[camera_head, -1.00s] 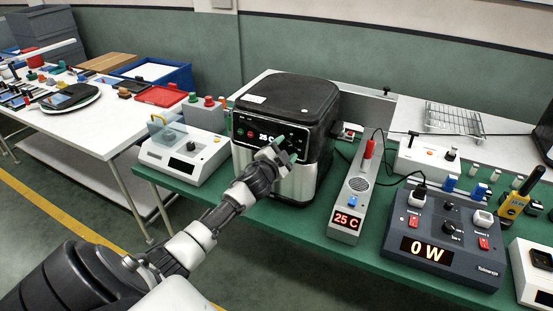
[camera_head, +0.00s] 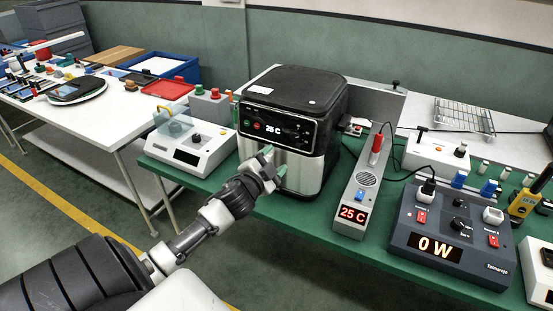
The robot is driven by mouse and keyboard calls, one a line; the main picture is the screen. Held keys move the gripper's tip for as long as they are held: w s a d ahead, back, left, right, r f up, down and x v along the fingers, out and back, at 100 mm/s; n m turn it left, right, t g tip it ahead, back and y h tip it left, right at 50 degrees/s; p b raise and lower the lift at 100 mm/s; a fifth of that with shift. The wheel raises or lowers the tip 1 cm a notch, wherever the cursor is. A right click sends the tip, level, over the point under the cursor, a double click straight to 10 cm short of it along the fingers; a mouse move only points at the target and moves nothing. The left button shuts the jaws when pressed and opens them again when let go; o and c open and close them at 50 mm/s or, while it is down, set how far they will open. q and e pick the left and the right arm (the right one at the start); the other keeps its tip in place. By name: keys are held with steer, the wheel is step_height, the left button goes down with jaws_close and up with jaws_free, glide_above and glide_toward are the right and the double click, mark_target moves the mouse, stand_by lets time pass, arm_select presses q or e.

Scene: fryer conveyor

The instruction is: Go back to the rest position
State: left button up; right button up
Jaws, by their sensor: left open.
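My left gripper (camera_head: 274,166) is open and empty. It is in front of the lower part of the black and silver air fryer (camera_head: 298,95), whose display reads 25 C. The fingertips overlap the silver front in the picture; I cannot tell whether they touch it. My left arm reaches in from the lower left. My right gripper is not in view.
The fryer stands on a green table (camera_head: 290,231). Right of it are a 25 C probe unit (camera_head: 352,197), a dark power meter (camera_head: 455,235) reading 0 W and a yellow handheld device (camera_head: 523,202). A white device (camera_head: 190,152) stands left of it. A white table (camera_head: 100,115) is further left.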

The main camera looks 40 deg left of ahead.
arm_select(q)
steer(key=s+d+f+n+g, duration=0.1)
steer(key=s+f+g, duration=0.3)
steer(key=f, duration=0.8)
steer(key=s+d+f+n+g+h+b, duration=0.15)
steer(key=s+f, duration=0.35)
steer(key=f, duration=0.7)
steer(key=s+d+f+n+g+y, duration=0.1)
steer(key=s+d+f+g, duration=0.3)
steer(key=f, duration=0.9)
steer(key=s+d+f+g+h, duration=0.1)
steer(key=s+d+f, duration=0.3)
steer(key=s, duration=0.6)
steer(key=s+d+f+n+g, duration=0.1)
steer(key=s+d+f+g, duration=0.3)
steer(key=s+f, duration=0.4)
steer(key=s+d+f+n+g+h, duration=0.1)
steer(key=s+d+f, duration=0.4)
steer(key=s, duration=0.9)
steer(key=shift+f+g+h+b, duration=0.35)
steer(key=shift+f+g, duration=0.3)
steer(key=shift+f, duration=0.25)
